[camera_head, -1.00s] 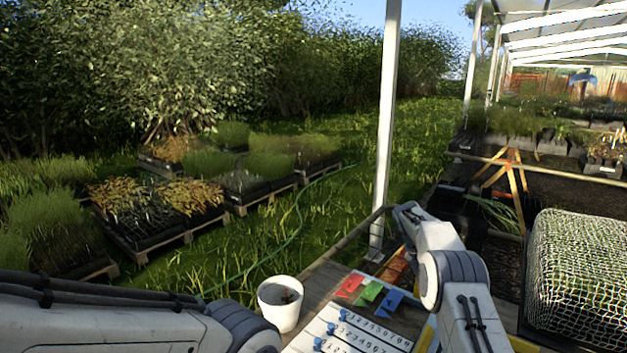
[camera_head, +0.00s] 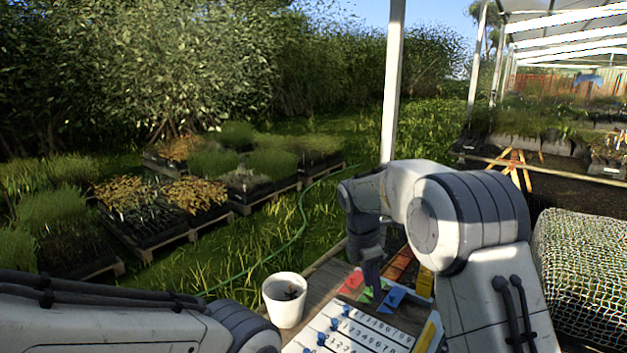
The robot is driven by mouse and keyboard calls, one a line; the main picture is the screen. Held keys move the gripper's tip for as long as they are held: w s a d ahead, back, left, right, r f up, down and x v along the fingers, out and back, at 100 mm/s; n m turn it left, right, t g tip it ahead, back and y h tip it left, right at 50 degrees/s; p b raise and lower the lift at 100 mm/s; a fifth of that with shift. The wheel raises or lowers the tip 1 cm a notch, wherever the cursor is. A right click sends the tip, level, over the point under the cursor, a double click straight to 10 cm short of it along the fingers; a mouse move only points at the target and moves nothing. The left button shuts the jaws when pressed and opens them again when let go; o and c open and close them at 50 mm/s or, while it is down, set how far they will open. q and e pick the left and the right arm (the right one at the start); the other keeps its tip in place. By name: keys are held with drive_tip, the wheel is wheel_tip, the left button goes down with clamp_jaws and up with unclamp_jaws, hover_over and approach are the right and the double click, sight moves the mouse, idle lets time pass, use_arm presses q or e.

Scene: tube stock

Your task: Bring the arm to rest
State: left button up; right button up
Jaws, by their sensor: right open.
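My right arm comes in from the right and bends over the table. Its gripper (camera_head: 373,284) points down over the red, green and blue patches at the top of a white numbered board (camera_head: 365,331); its fingers are small and dark, and it carries nothing that I can see. I cannot tell whether the tips touch the surface. Several blue pegs stand along the board's left side. My left arm crosses the bottom left corner, and its gripper is out of the picture.
A white bucket (camera_head: 285,307) with dark contents stands left of the board. A yellow block (camera_head: 424,282) is close to the right arm. A white post (camera_head: 392,90) rises behind the table. A net-covered crate (camera_head: 585,275) is at the right. Plant trays lie on the grass.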

drive_tip(key=s+a+r+m+y, duration=0.1)
drive_tip(key=s+a+r+m, duration=0.25)
drive_tip(key=s+a, duration=0.55)
drive_tip(key=s+f+m+y, duration=0.2)
drive_tip(key=s+m, duration=0.8)
drive_tip(key=s, duration=1.5)
drive_tip(key=shift+s+d+f, duration=0.35)
drive_tip(key=shift+f, duration=0.2)
